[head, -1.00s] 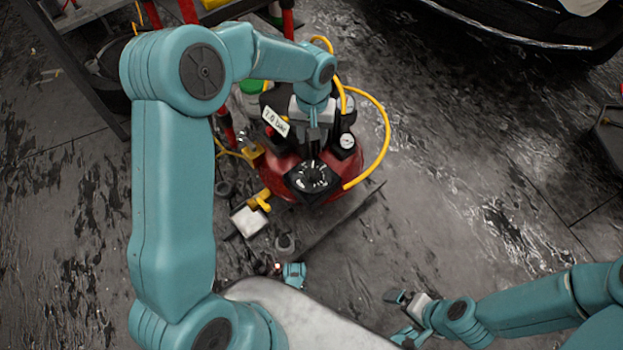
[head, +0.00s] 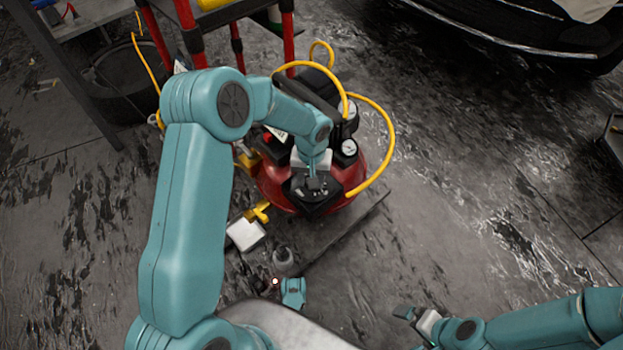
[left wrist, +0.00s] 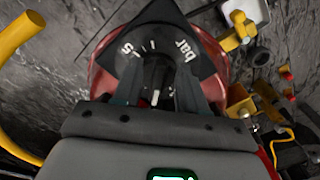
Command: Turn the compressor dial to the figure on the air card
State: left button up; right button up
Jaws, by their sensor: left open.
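The compressor dial (head: 326,206) is a black square plate with white markings on the front of the red compressor (head: 272,190). My left gripper (head: 314,188) is down at the dial and hides much of its face. In the left wrist view the dial (left wrist: 158,38) shows "bar" and some marks, and its knob (left wrist: 157,75) stands between my open left fingers; I cannot tell whether they touch it. The air card (head: 279,133) is mostly behind my left arm, and its figure is not readable now; earlier it read 7.0 bar. My right gripper (head: 412,317) is empty at the bottom edge, partly cut off.
A yellow hose (head: 391,140) loops around the compressor's right side. A round gauge (head: 349,147) sits behind the dial. A yellow fitting (head: 257,212) and a white box (head: 245,234) are at the front left. A red-legged cart (head: 236,50) stands behind.

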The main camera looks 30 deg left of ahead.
pick_arm(q)
grip_shut()
jog(key=shift+r, duration=0.1)
pick_arm(e)
jog(key=shift+r, duration=0.1)
pick_arm(q)
jog(key=m+p, duration=0.1)
jog(key=m, duration=0.2)
jog(key=shift+a+m+p, duration=0.2)
jog(key=shift+m+p, duration=0.1)
jog(key=shift+p, duration=0.05)
jog(key=shift+a+m+p, duration=0.15)
jog(key=shift+m+p, duration=0.25)
jog(key=shift+m, duration=0.6)
jog(key=shift+a+m+p, duration=0.1)
jog(key=shift+m+p, duration=0.25)
jog(key=shift+m, duration=0.65)
pick_arm(e)
jog(key=shift+s+a+r+g, duration=0.15)
jog(key=shift+s+r, duration=0.25)
jog(key=shift+r, duration=0.35)
jog(key=shift+s+a+r+g, duration=0.15)
jog(key=shift+s+r, duration=0.2)
jog(key=shift+r, duration=0.35)
pick_arm(q)
jog(key=shift+w, duration=0.1)
grip_release()
